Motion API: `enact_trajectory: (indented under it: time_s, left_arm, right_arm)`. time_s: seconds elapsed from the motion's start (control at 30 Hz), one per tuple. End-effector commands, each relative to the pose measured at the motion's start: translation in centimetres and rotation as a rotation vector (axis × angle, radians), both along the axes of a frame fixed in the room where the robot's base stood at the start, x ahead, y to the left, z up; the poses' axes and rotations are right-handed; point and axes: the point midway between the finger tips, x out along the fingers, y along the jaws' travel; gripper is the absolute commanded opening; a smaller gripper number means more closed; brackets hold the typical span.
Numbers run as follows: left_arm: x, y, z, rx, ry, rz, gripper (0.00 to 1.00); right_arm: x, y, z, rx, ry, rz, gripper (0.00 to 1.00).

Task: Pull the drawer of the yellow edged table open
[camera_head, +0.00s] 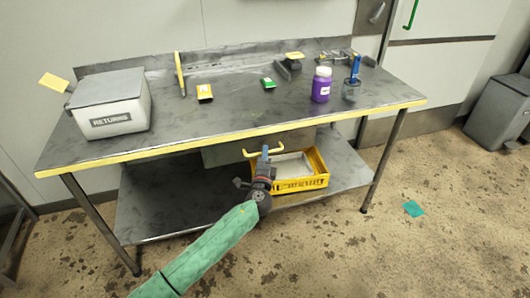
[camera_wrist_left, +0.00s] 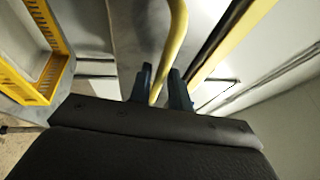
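The steel table has a yellow front edge (camera_head: 235,135). Its grey drawer (camera_head: 222,156) hangs under the tabletop, and I cannot tell whether it stands slightly out. The drawer's yellow bar handle (camera_head: 274,150) is partly hidden by my left gripper (camera_head: 265,153), which reaches up to it from below. In the left wrist view the yellow handle (camera_wrist_left: 178,35) runs between the two dark fingers of the left gripper (camera_wrist_left: 162,82), which are close together on either side of it. The left gripper looks shut on the handle. My right gripper is not in view.
A yellow crate (camera_head: 318,181) stands on the lower shelf (camera_head: 155,205) just behind and right of my left wrist. A returns box (camera_head: 112,103), purple bottle (camera_head: 321,87) and small items stand on the tabletop. The floor in front is clear; a teal scrap (camera_head: 413,208) lies at right.

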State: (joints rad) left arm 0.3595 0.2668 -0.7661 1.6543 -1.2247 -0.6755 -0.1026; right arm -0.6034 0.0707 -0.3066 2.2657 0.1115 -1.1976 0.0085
Motion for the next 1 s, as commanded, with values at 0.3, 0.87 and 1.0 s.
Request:
enact_trajectory:
  time_s: [0.3,0.87,1.0]
  left_arm:
    - [1.0,-0.1,0.1,-0.001,0.001,0.000,0.19]
    - [0.7,-0.1,0.0,-0.001,0.002,0.001,0.00]
    - [-0.5,-0.5,-0.1,-0.003,0.002,0.000,0.00]
  right_arm:
    - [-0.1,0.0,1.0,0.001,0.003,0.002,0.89]
    - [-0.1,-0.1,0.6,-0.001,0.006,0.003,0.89]
    - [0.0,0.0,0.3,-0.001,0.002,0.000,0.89]
